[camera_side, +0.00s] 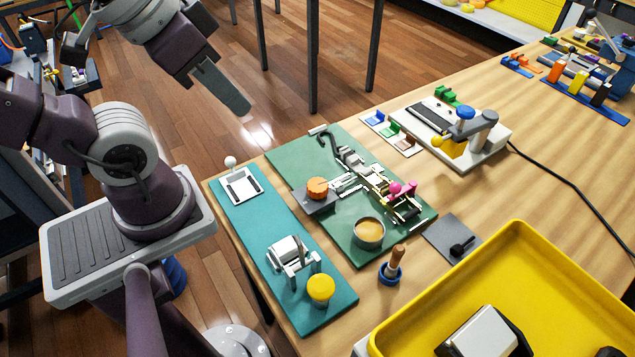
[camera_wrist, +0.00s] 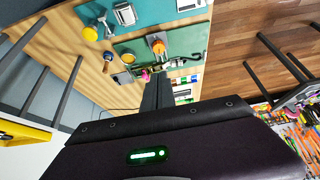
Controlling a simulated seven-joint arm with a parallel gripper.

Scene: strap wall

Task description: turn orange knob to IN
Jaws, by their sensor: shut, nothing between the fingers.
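The orange knob (camera_side: 317,187) is a round ribbed cap on a small grey plate. It stands at the left part of the green board (camera_side: 285,168). In the wrist view the knob (camera_wrist: 158,47) shows beyond my fingers. I cannot read any IN marking or tell which way the knob points. My gripper (camera_side: 238,103) is shut and empty. It is high above and behind the board, well apart from the knob. In the wrist view its fingers (camera_wrist: 157,92) are together and point toward the board.
A teal board (camera_side: 235,222) with a white switch and a yellow knob (camera_side: 321,288) lies beside the green one. The green board also bears a tan-topped cup (camera_side: 369,232) and a linkage with pink knobs. A yellow tray (camera_side: 513,235) is at the front right.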

